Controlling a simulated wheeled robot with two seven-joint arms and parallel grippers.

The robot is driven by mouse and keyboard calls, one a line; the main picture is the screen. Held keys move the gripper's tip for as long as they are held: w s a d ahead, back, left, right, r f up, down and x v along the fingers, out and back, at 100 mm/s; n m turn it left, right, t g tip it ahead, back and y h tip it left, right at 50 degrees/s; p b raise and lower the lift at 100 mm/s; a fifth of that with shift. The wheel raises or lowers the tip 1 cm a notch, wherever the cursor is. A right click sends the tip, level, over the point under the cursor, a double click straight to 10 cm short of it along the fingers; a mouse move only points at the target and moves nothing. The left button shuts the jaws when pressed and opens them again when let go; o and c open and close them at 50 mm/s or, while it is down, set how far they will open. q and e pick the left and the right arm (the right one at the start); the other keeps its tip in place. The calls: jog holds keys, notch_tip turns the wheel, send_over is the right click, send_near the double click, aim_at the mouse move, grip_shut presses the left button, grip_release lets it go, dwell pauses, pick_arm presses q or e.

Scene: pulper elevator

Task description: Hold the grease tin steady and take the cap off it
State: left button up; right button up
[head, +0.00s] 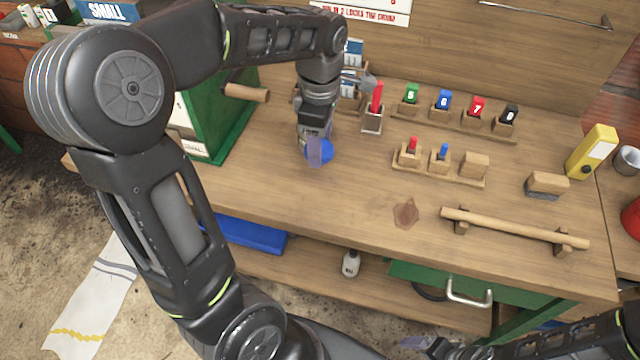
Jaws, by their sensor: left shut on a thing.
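A round blue thing (325,153), which looks like the grease tin, is at my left gripper (316,150) on the left half of the workbench. The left gripper points down and is shut on it, and the fingers hide part of it. I cannot make out a separate cap, and I cannot tell whether the tin touches the bench top. Part of my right gripper (425,344) shows low at the bottom edge, in front of the bench and far from the tin. Its fingers are too cut off and dark to tell their state.
The wooden workbench (350,205) is clear in front of the tin. A red-handled thing in a holder (372,122) stands close on the right. Racks with numbered coloured tags (443,101), a wooden bar (510,227) and a yellow device (592,150) lie farther right. A green machine (222,125) stands left.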

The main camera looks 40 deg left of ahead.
pick_arm(q)
jog(key=shift+f, duration=0.1)
send_over(320, 183)
notch_tip(320, 183, down, 6)
jog(key=shift+f+p, duration=0.1)
jog(key=shift+p, duration=0.2)
dwell(0.3)
jog(key=shift+f, duration=1.8)
jog(key=shift+f, duration=0.15)
jog(key=o, duration=1.5)
